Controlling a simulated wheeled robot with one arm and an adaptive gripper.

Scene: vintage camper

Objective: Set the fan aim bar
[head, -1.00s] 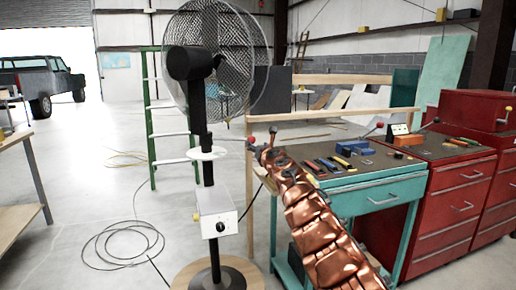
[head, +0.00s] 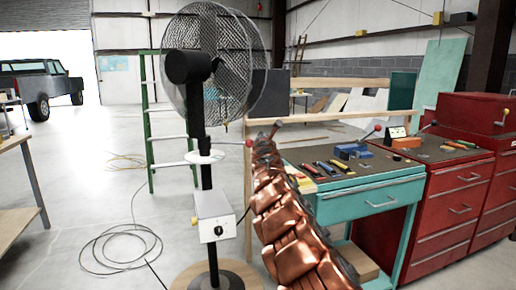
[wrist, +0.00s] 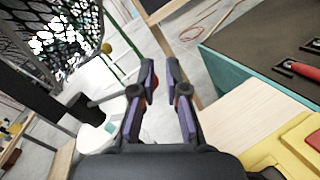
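The pedestal fan (head: 200,65) stands left of centre in the head view. Its aim bar (head: 232,142) sticks out to the right from a white disc (head: 205,157) on the post and ends in a red knob. In the wrist view the bar (wrist: 112,97) runs over the white disc (wrist: 100,125) toward my left finger, and a bit of red shows at that finger's inner edge. My gripper (wrist: 160,64) is open, its two fingers apart. In the head view my gripper (head: 266,145) is close right of the knob; contact cannot be told.
A teal workbench (head: 372,200) with tools stands to the right, beside red tool cabinets (head: 455,200). A wooden rail frame (head: 330,116) is behind my arm. A green ladder (head: 149,110) stands behind the fan. A cable (head: 120,248) lies coiled on the floor at left.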

